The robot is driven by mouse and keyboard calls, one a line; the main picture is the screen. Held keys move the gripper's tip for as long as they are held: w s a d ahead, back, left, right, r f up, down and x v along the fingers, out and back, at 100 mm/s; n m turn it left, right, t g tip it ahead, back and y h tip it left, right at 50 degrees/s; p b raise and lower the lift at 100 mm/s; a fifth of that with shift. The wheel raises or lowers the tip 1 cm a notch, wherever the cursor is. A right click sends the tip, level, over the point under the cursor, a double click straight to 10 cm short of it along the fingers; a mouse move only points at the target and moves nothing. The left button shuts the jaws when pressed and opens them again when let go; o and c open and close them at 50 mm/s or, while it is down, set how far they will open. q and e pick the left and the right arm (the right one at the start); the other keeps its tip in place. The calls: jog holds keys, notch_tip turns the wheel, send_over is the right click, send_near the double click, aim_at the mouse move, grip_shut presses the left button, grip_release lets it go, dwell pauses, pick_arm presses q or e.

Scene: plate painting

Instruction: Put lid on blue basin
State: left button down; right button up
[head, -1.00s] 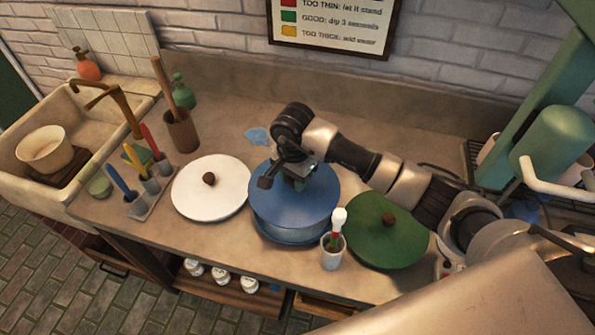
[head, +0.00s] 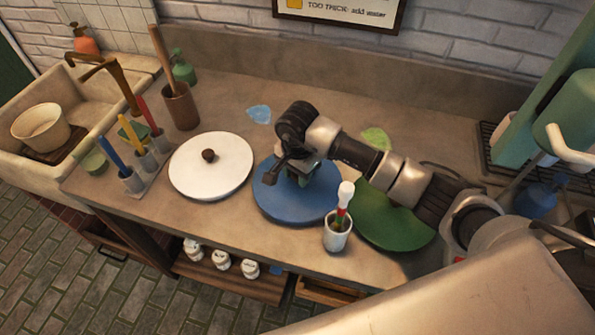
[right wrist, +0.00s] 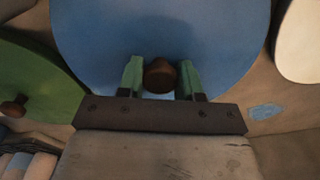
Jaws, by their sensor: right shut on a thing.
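The blue lid (head: 268,198) lies low and roughly level over the blue basin's place on the counter. The basin is hidden under it, so I cannot tell from here how exactly the rims line up. My right gripper (head: 300,172) is over the lid. In the right wrist view, the gripper (right wrist: 160,77) has its two green fingers on either side of the lid's brown knob (right wrist: 160,75), shut on it. The blue lid (right wrist: 160,30) fills the middle of that view. My left gripper is not in view.
A white lid (head: 225,175) lies to the left, a green lid (head: 400,225) to the right, partly behind my arm. A white cup (head: 337,236) with a brush stands close in front of the blue lid. A brush holder (head: 150,178) is further left. Blue (head: 259,114) and green (head: 376,140) patches mark the counter behind.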

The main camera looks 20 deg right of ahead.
jog(key=shift+b, duration=0.35)
dwell(0.3)
jog(key=o, duration=1.7)
jog(key=shift+r+p, duration=1.85)
jog(key=shift+r, duration=1.6)
